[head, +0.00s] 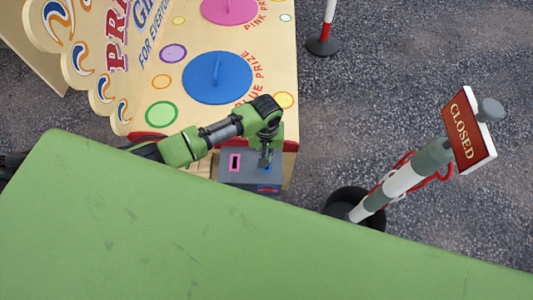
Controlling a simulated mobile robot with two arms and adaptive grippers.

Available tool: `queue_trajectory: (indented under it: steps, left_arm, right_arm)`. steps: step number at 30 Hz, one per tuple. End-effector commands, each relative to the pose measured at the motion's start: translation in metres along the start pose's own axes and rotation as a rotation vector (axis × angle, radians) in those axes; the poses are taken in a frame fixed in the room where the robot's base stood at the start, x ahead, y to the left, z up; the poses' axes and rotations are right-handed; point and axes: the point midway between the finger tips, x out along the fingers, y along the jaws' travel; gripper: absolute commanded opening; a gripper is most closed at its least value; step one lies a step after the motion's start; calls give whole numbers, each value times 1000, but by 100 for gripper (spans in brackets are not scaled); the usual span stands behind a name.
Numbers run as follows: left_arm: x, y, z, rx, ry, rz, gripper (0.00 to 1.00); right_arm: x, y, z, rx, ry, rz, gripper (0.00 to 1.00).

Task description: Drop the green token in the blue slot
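A grey box (236,178) with a pink-rimmed slot (235,162) stands at the near right corner of the prize board. A small blue mark (270,168), seemingly the blue slot, shows on its top to the right, partly covered by my gripper. My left gripper (267,163) points down at the blue side of the box; its fingers are small and dark here, and I cannot tell whether they touch the box. I see no green token; anything between the fingers is hidden. My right gripper is not in view.
The prize board (204,35) carries a blue round lid (200,80) with a handle and a pink one (229,10). A striped post (405,180) with a closed sign (466,130) stands to the right. Another post (324,42) is farther back. Tarmac between is clear.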

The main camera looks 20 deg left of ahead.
Motion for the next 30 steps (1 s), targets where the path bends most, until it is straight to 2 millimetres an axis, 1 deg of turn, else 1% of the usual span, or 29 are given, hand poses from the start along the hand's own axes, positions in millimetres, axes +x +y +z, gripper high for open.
queue_trajectory:
  steps: [11, 30]
  left_arm:
    - [2, 0, 0, 0, 0, 0, 0]
    - [13, 0, 0, 1, 1, 1, 0]
  right_arm:
    - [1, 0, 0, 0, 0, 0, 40]
    - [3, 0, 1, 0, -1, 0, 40]
